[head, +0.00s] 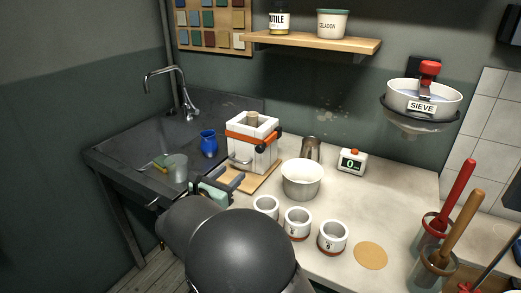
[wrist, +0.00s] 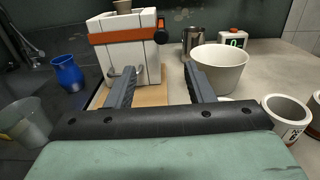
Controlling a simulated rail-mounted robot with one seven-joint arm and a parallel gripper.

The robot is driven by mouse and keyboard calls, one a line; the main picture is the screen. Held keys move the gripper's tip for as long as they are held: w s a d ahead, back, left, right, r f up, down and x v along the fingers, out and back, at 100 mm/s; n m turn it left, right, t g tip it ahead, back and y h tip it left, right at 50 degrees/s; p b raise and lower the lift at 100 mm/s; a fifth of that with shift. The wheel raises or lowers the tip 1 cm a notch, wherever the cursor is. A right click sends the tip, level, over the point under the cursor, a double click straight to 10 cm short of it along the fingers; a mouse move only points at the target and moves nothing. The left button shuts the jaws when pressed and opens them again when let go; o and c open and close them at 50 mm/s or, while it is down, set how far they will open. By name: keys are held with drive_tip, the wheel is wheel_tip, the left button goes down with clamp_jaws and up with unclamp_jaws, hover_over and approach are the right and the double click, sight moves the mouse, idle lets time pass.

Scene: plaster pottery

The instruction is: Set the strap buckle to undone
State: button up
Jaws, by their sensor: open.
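A white plaster mould (head: 248,155) stands on a wooden board (head: 239,193) beside the sink. An orange strap (head: 243,136) runs around its upper part, with a dark buckle (head: 276,131) at its right side. In the wrist view the strap (wrist: 118,35) crosses the mould's front and the buckle (wrist: 161,32) shows as a dark round part with orange at its right end. Whether the buckle is done up cannot be told. My gripper (head: 230,180) is open and empty, in front of the mould and below strap height. Its two fingers (wrist: 158,82) point toward the mould, apart from the buckle.
A white bowl (head: 301,179) and a metal jug (head: 311,148) stand right of the mould, near a timer (head: 351,161). Several white cups (head: 297,222) line the front. A blue cup (head: 208,143) is on the left by the sink (head: 150,150).

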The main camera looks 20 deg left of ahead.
sight(259, 149)
drive_tip(key=w+d+p, duration=0.1)
drive_tip(key=w, duration=0.4)
drive_tip(key=w+d+p, duration=0.1)
drive_tip(key=w, duration=0.5)
drive_tip(key=w+d+p, duration=0.1)
drive_tip(key=w, duration=0.4)
drive_tip(key=shift+w+d, duration=0.1)
drive_tip(key=shift+w, duration=0.2)
clamp_jaws()
drive_tip(key=s, duration=0.2)
drive_tip(key=s+a+b, duration=0.1)
drive_tip(key=s, duration=0.1)
drive_tip(key=shift+s, duration=0.15)
unclamp_jaws()
drive_tip(key=shift+d, duration=0.1)
